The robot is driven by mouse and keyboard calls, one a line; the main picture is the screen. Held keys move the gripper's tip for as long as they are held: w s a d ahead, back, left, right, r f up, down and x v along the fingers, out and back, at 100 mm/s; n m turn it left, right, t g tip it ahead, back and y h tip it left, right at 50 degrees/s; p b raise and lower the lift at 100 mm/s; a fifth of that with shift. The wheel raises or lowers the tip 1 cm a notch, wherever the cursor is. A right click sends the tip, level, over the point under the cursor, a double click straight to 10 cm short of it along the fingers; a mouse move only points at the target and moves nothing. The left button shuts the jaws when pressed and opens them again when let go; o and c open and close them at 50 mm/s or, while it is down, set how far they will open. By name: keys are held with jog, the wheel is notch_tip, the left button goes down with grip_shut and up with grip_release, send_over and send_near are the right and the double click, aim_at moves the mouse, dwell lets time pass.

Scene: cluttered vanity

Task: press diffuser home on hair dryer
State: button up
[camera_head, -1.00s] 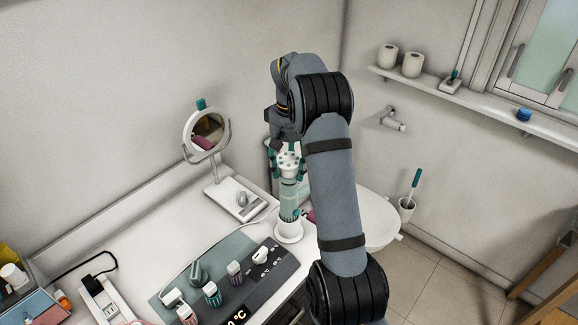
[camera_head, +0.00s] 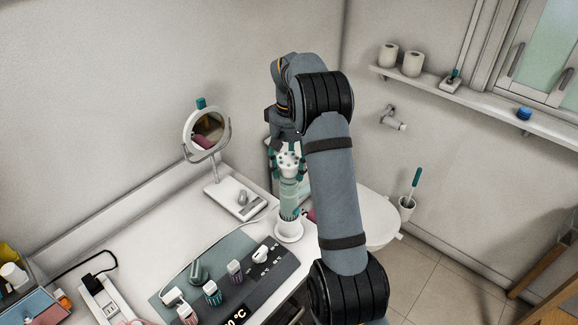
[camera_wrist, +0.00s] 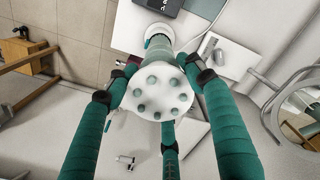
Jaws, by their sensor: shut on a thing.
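The diffuser is a white round disc with several teal nubs (camera_wrist: 152,94). It also shows in the head view (camera_head: 288,161), face up at the top of a pale greenish cylinder (camera_head: 289,190), which seems to be the hair dryer. This stands upright in a round white base (camera_head: 289,232) near the counter's right edge. The base also shows in the wrist view (camera_wrist: 160,32). My gripper (camera_head: 287,156) points down, with its teal fingers shut around the diffuser's rim. The seam between diffuser and dryer is hidden, so I cannot tell how fully they are joined.
A round mirror (camera_head: 206,131) stands behind left, near a white tray (camera_head: 234,198). A dark panel (camera_head: 262,285) with several small bottles lies in front left. A cable runs across the counter (camera_head: 140,222). A toilet (camera_head: 375,220) is to the right, beyond my arm.

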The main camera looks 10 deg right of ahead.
jog(key=shift+f+b, duration=0.9)
jog(key=shift+f, duration=0.35)
jog(key=o, duration=0.8)
jog(key=shift+o, duration=0.5)
jog(key=o, duration=0.4)
jog(key=shift+c, duration=0.2)
jog(key=shift+o, duration=0.4)
jog(key=shift+r, duration=0.1)
notch_tip(320, 180, up, 12)
jog(key=shift+f, duration=0.2)
